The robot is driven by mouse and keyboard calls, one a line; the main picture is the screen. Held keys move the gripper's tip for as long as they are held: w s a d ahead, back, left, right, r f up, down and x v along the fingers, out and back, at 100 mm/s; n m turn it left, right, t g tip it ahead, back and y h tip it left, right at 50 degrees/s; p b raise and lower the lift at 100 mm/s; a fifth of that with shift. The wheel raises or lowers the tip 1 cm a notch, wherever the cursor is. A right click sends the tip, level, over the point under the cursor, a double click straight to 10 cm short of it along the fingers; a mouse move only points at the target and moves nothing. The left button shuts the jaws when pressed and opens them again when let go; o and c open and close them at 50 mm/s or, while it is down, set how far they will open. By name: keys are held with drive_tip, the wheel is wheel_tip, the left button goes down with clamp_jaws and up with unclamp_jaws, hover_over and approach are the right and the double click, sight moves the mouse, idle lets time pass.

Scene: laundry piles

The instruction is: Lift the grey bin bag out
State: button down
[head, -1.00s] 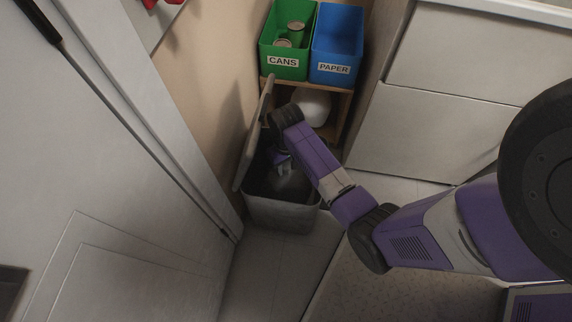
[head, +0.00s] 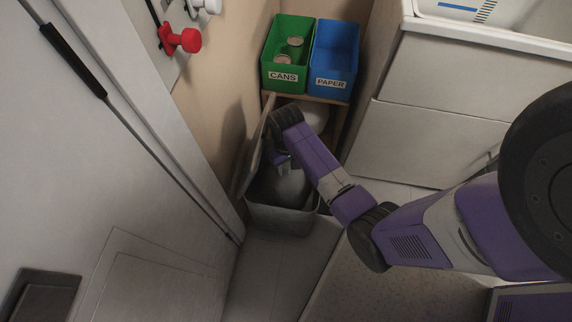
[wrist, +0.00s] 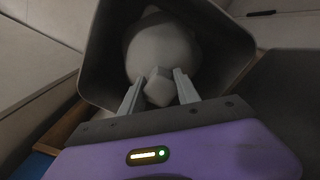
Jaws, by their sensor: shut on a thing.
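The grey bin bag (head: 279,187) is in the open grey bin (head: 282,221), with its rounded body showing inside the rim. In the wrist view the pale, round bag (wrist: 160,48) sits within the dark bin walls (wrist: 101,45). My gripper (head: 284,166) reaches down at the bin's mouth and is shut on the bag's knotted top (wrist: 158,88), which shows between the two fingers (wrist: 158,84). The bin's lid (head: 256,150) stands open, tilted up toward the wall on the left. My arm hides part of the bin's right side, and the bag's underside is hidden.
A green CANS box (head: 287,72) and a blue PAPER box (head: 334,68) stand on a small wooden shelf (head: 341,119) behind the bin. White drawers (head: 440,125) are at right, a white door (head: 90,190) at left. Red hook (head: 184,40) on the wall. Some floor is clear in front.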

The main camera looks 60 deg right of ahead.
drive_tip(key=shift+r+p, duration=3.1)
drive_tip(key=shift+r, duration=0.15)
wheel_tip(320, 180, up, 21)
drive_tip(key=p, duration=2.1)
drive_tip(key=shift+p, duration=0.35)
